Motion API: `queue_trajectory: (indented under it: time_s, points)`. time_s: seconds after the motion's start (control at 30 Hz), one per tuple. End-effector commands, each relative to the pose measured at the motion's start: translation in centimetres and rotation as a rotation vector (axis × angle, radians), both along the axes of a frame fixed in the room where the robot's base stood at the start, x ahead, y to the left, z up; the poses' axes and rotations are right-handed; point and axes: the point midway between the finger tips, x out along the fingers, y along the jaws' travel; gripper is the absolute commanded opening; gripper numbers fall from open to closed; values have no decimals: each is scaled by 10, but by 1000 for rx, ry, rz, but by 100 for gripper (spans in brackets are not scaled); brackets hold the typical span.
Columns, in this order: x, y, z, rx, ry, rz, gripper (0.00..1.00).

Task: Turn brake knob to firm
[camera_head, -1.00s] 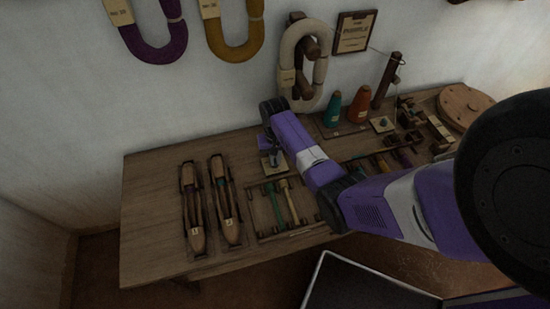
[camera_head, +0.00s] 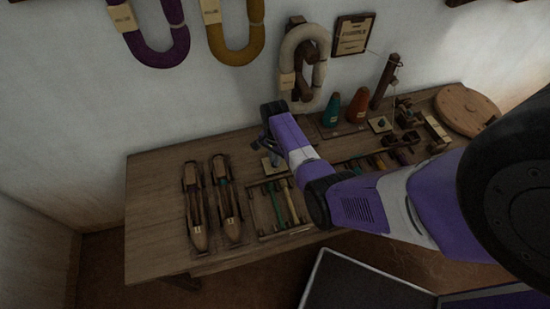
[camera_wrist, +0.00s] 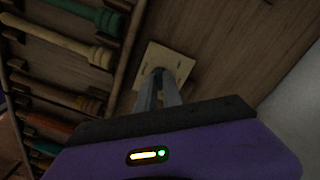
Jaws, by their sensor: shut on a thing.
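A pale square plate (camera_head: 266,164) lies on the bench beneath my gripper (camera_head: 273,155). In the wrist view the same plate (camera_wrist: 180,66) is beyond my fingertips (camera_wrist: 158,73), which are close together at its middle. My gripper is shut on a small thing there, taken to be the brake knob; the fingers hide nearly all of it. I cannot read any firm mark or the knob's angle. Another pale plate with a dark knob (camera_head: 380,123) stands farther right, apart from my gripper.
Two wooden shuttles (camera_head: 196,208) lie at the left of the bench (camera_head: 150,225). A rack of coloured bobbins (camera_head: 289,203) is close to my gripper; its bobbins also show in the wrist view (camera_wrist: 75,48). Green (camera_head: 332,110) and orange (camera_head: 358,106) cones stand behind. Bare wood lies left of the plate.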

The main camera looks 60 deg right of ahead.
Motion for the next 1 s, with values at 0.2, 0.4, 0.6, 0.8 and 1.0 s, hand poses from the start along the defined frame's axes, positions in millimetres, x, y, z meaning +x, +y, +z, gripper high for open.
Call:
queue_trajectory:
  time_s: [0.2, 0.4, 0.6, 0.8, 1.0]
  points:
    - [0, 0, 1, -1, 0, -89, 0]
    - [0, 0, 0, -1, 0, -124, 0]
    - [0, -1, 0, -1, 0, -131, 0]
    - [0, -1, 0, -1, 0, -131, 0]
    - [0, -1, 0, -1, 0, -130, 32]
